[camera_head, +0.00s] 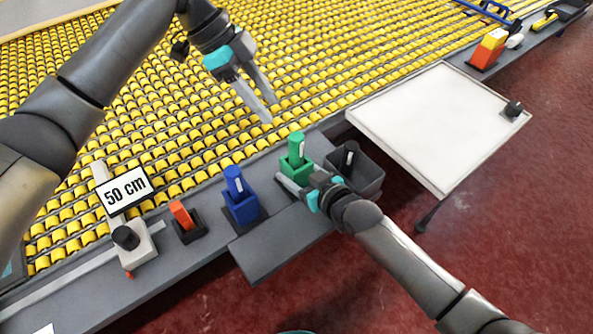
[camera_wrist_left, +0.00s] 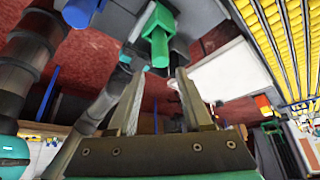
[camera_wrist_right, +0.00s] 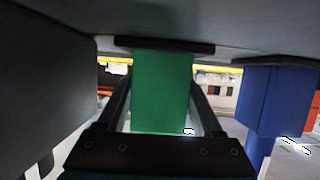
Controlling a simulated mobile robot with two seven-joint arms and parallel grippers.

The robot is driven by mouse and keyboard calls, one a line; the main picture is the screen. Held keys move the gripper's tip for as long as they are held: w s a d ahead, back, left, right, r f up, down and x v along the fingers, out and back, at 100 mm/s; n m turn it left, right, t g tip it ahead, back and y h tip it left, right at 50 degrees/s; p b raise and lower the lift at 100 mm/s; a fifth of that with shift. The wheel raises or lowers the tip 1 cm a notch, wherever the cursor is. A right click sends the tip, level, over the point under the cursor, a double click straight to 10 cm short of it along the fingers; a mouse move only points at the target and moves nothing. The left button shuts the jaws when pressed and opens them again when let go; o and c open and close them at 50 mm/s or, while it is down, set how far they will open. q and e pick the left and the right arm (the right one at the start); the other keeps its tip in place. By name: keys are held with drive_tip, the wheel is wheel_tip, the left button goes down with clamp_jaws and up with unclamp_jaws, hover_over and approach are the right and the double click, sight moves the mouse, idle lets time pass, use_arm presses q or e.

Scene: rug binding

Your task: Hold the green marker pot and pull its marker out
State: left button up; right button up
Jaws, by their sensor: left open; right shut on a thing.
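The green marker pot (camera_head: 293,164) stands on the grey ledge, with the green marker (camera_head: 296,142) upright in it. My right gripper (camera_head: 296,181) is shut on the pot from the front; its fingers flank the green pot (camera_wrist_right: 160,92) in the right wrist view. My left gripper (camera_head: 268,110) is open and empty, above and to the left of the marker, over the yellow rollers. In the left wrist view the marker (camera_wrist_left: 159,48) shows beyond the open fingertips (camera_wrist_left: 160,90), apart from them. The pot (camera_wrist_left: 160,17) is behind it.
A blue pot with a blue marker (camera_head: 240,203) stands left of the green pot. A dark bin (camera_head: 366,182) holding a black item is close on the right. A white panel (camera_head: 435,125) lies further right. An orange item (camera_head: 182,215) and a "50 cm" sign (camera_head: 125,191) stand left.

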sight(296, 151)
clamp_jaws()
use_arm(q)
drive_tip(key=o, duration=0.4)
drive_tip(key=shift+d+n, duration=0.15)
drive_tip(key=shift+n, duration=0.15)
drive_tip(key=d+n+y, duration=0.1)
drive_tip(key=n, duration=0.2)
drive_tip(key=d+n+y, duration=0.1)
drive_tip(key=n, duration=0.3)
drive_tip(key=d+f+n+y, duration=0.1)
drive_tip(key=d+n+y, duration=0.1)
drive_tip(key=n, duration=0.2)
drive_tip(key=shift+s, duration=0.4)
drive_tip(key=n, duration=0.2)
drive_tip(key=d+n+y, duration=0.1)
drive_tip(key=n, duration=0.1)
drive_tip(key=n+t, duration=0.1)
drive_tip(key=n, duration=0.1)
drive_tip(key=shift+d+r+y, duration=0.2)
drive_tip(key=shift+r+y, duration=0.05)
drive_tip(key=shift+y, duration=0.15)
drive_tip(key=shift+f, duration=0.45)
wheel_tip(296, 151, down, 11)
drive_tip(key=shift+f, duration=0.1)
drive_tip(key=shift+c, duration=0.2)
